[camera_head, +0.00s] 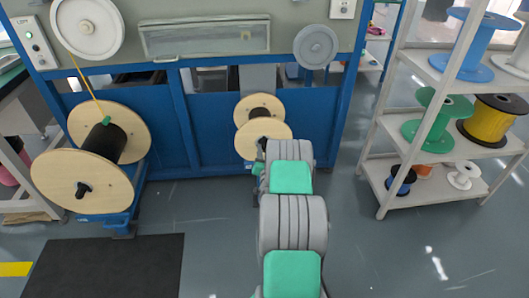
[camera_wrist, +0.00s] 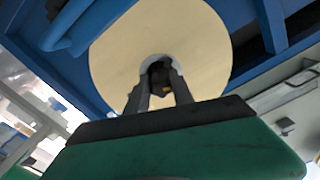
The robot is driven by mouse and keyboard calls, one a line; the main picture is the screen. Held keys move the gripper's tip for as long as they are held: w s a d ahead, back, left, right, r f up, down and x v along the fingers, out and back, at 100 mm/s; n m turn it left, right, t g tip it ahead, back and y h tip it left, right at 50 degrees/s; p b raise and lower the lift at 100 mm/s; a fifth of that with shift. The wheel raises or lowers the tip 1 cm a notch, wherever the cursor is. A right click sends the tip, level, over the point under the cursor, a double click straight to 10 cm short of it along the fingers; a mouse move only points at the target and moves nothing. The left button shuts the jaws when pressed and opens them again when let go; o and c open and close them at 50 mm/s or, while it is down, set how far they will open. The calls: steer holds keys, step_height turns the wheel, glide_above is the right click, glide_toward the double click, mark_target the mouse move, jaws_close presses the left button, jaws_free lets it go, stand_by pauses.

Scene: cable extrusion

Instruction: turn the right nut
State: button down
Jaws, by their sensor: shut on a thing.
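The right spool (camera_head: 246,144) has pale wooden flanges and stands low in the blue machine. In the wrist view its round flange (camera_wrist: 115,50) fills the middle. The right nut (camera_wrist: 161,72) is dark and sits at the flange's centre hole. My gripper (camera_wrist: 159,84) is shut on this nut, with a grey finger on each side of it. The fingers cover part of the nut. In the head view my grey and green arm hides the gripper and the nut.
The left spool (camera_head: 128,130), wound in black, has its own dark nut (camera_head: 83,190) at its hub. A white shelf (camera_head: 440,185) with coloured spools stands at the right. A black mat (camera_head: 105,268) lies at lower left. Floor between the arm and shelf is clear.

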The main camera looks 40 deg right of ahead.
steer(key=shift+a+m, duration=0.1)
steer(key=shift+m, duration=0.7)
steer(key=shift+w, duration=0.1)
steer(key=c, duration=1.1)
jaws_free()
steer(key=b+v, duration=0.1)
steer(key=v, duration=0.6)
steer(key=shift+s+a, duration=0.2)
steer(key=shift+s, duration=0.15)
